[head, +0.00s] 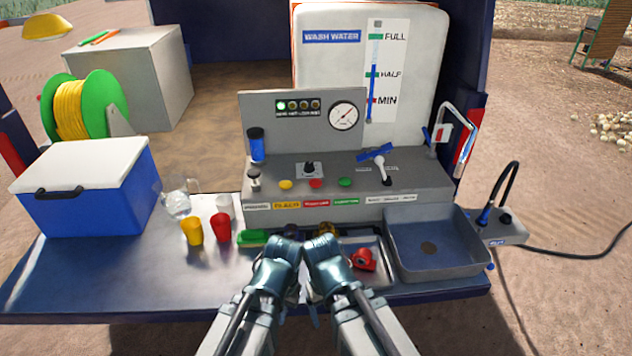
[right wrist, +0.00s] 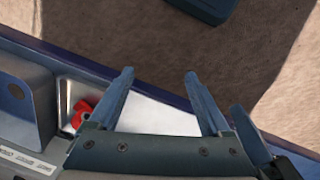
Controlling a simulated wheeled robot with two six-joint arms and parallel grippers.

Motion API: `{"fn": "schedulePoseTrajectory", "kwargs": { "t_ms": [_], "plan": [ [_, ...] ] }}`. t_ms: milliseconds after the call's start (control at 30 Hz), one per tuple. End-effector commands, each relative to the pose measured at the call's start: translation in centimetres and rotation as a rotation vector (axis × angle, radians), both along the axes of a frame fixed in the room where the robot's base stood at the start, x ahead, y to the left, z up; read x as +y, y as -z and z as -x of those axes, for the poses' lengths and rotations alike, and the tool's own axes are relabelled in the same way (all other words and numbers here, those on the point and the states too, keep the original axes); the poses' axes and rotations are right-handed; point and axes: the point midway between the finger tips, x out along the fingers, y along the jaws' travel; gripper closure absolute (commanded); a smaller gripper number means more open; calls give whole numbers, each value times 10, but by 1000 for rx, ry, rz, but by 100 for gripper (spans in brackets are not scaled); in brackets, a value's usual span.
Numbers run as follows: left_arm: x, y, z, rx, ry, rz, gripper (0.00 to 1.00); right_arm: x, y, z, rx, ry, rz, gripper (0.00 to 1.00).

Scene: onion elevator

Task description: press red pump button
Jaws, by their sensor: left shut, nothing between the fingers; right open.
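The red button (head: 316,183) sits on the sloped face of the grey control panel (head: 405,172), between a yellow button (head: 286,184) and a green button (head: 345,182). A red label (head: 316,203) is on the strip below it. My left gripper (head: 286,242) and my right gripper (head: 320,242) are close together in front of the panel, below the buttons and apart from them. The left is shut and empty. The right is open, its two fingers spread with nothing between them in the right wrist view (right wrist: 158,88).
A pressure gauge (head: 343,115), a blue-handled lever (head: 379,155) and a black knob (head: 308,169) are on the panel. A grey basin (head: 435,250) is at right, beside a red fitting (head: 363,260). Yellow (head: 192,232) and red (head: 221,229) cups and a cooler (head: 88,205) stand left.

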Motion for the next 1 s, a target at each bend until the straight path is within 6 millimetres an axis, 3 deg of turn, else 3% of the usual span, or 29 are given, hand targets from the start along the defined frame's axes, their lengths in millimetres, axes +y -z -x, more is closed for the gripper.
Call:
{"fn": "schedulePoseTrajectory", "kwargs": {
  "t_ms": [67, 533, 1000],
  "plan": [
    [0, 0, 0, 0, 0, 0, 100, 0, 0, 0, 0, 0, 0, 18],
    [0, 0, 0, 0, 0, 0, 100, 0, 0, 0, 0, 0, 0, 100],
    [0, 0, 0, 0, 0, 0, 100, 0, 0, 0, 0, 0, 0, 100]
  ]
}}
